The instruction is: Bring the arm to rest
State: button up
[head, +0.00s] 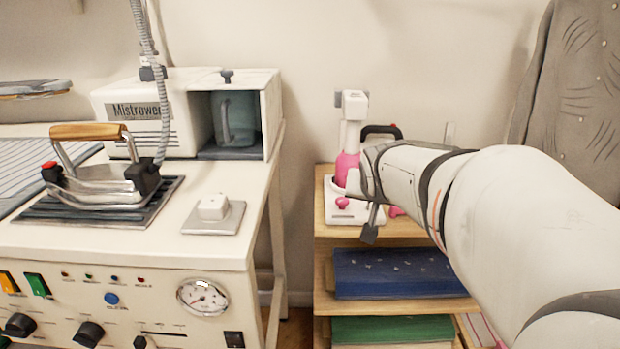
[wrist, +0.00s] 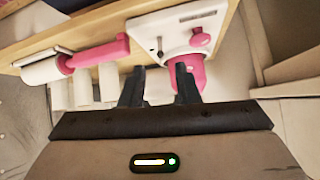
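My arm reaches in from the right of the head view, with my gripper (head: 370,222) in front of the wooden shelf. In the wrist view, the two dark fingers of my gripper (wrist: 160,86) stand apart with nothing seen held between them. A white and pink device (head: 352,110) stands on the shelf's top, partly hidden behind my gripper in the head view. In the wrist view this device (wrist: 175,20) lies just beyond the fingertips; I cannot tell whether they touch it.
The wooden shelf (head: 325,243) holds a blue box (head: 390,272) and a green one (head: 392,329) below. A pink-handled roller (wrist: 95,53) shows in the wrist view. At left, an ironing station (head: 215,258) bears an iron (head: 100,180). A grey padded form (head: 580,90) stands at right.

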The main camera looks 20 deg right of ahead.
jog(key=s+a+r+n+g+y+p, duration=0.1)
jog(key=s+a+r+p, duration=0.5)
jog(key=p, duration=1)
jog(key=s+a+r+n+g+y+p, duration=0.2)
jog(key=s+a+r+n+g+p, duration=0.2)
jog(key=s+a+r+p, duration=0.3)
jog(key=shift+s+r+n+g+y+p, duration=0.3)
jog(key=shift+s+r+g+p, duration=0.4)
jog(key=shift+s+r+p, duration=2.6)
jog(key=shift+w+a+r+p, duration=0.1)
jog(key=shift+w+r+p, duration=0.1)
jog(key=shift+w+p, duration=0.75)
